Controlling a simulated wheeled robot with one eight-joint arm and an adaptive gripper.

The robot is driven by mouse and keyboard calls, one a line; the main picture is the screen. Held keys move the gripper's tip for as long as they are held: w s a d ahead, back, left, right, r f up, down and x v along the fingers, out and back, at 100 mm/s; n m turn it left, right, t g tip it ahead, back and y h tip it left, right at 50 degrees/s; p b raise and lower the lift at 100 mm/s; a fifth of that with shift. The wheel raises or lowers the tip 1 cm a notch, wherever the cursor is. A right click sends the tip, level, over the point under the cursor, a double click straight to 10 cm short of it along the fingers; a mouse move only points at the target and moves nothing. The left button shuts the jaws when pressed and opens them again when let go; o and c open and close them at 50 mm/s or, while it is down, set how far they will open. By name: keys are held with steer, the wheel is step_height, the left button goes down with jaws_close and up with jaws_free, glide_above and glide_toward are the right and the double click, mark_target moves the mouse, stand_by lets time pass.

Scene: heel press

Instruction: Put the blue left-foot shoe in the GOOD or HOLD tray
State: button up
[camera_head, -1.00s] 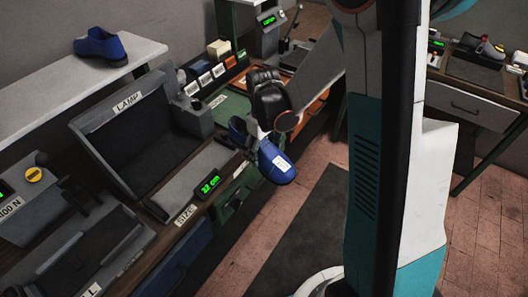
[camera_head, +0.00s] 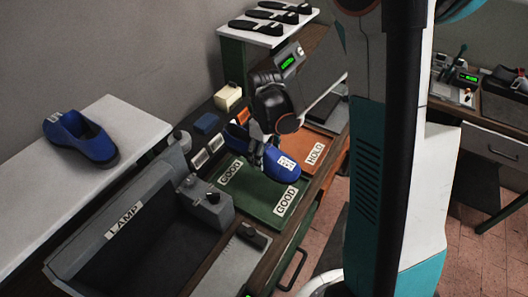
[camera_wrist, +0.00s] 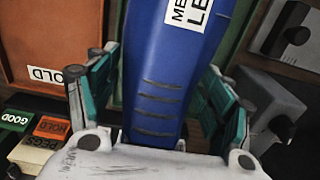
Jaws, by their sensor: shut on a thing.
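My gripper (camera_head: 262,152) is shut on a blue shoe (camera_head: 282,165) with a white label on it. In the wrist view the shoe (camera_wrist: 160,80) lies between the teal fingers, and its label is cut off by the frame and partly legible, with "LE" showing. The shoe is over the green GOOD tray (camera_head: 262,190); I cannot tell whether it touches the tray. The orange HOLD tray (camera_head: 318,148) is just beyond it, and also shows in the wrist view (camera_wrist: 40,35).
Another blue shoe (camera_head: 82,138) stands on the pale shelf (camera_head: 40,190) at left. The grey LAMP box (camera_head: 120,235) is in front of it. Black shoe-shaped pieces (camera_head: 272,17) lie on a rack at the back. Small GOOD, HOLD and PEGS blocks (camera_wrist: 50,127) sit beside the trays.

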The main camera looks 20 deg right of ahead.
steer(key=shift+w, duration=0.1)
step_height(320, 180, down, 10)
steer(key=b, duration=0.7)
steer(key=shift+b, duration=0.3)
steer(key=shift+f+b, duration=0.4)
steer(key=shift+b, duration=0.05)
stand_by(0.4)
steer(key=o, duration=1.6)
steer(key=shift+c, duration=0.2)
steer(key=shift+r, duration=0.15)
